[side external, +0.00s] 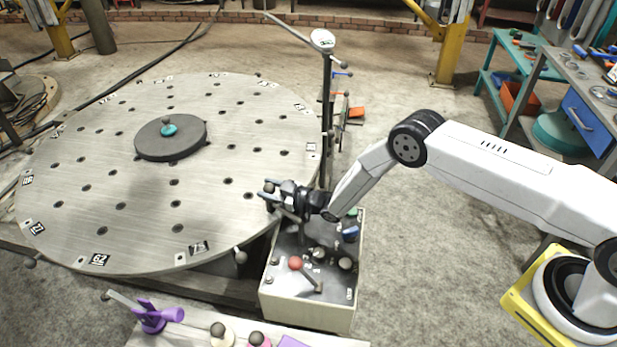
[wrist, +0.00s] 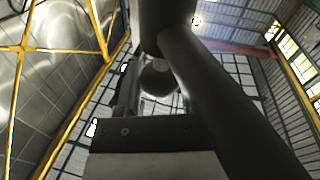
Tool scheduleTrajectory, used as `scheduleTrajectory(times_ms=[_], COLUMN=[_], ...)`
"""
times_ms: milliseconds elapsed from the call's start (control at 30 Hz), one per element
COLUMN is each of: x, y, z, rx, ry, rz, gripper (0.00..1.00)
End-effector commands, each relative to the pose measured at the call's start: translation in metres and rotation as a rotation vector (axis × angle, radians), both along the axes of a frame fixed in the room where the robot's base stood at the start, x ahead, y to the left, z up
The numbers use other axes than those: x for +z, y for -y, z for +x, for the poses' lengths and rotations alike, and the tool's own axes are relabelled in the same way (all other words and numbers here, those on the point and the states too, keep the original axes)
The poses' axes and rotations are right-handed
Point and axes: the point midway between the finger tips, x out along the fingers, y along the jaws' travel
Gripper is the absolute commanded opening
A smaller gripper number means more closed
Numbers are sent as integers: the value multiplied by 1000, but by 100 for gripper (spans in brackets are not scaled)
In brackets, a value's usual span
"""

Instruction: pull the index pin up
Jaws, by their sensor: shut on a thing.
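My gripper (side external: 275,194) is at the right rim of the big round plate (side external: 120,215), just above the back of the control box. Its jaws are shut on a dark round knob, which I take to be the index pin (side external: 269,187). In the wrist view the round knob (wrist: 158,78) shows between dark gripper parts (wrist: 150,110). The pin's lower part is hidden behind the jaws, so I cannot tell how high it stands.
The control box (side external: 305,302) with a red knob (side external: 295,263) and levers stands below my gripper. A dark upright post (side external: 327,120) rises close behind it. A ball-ended lever (side external: 240,256) is at the plate's front rim. A bench with purple parts (side external: 155,316) is in front.

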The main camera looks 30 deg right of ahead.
Motion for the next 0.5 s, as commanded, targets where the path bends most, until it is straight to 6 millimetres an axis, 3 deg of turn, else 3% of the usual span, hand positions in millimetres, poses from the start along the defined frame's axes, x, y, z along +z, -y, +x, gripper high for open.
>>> scheduleTrajectory(times_ms=[500], x=[35], y=[-1], z=[1], rx=[1], ry=[2], rz=[0], gripper=[0])
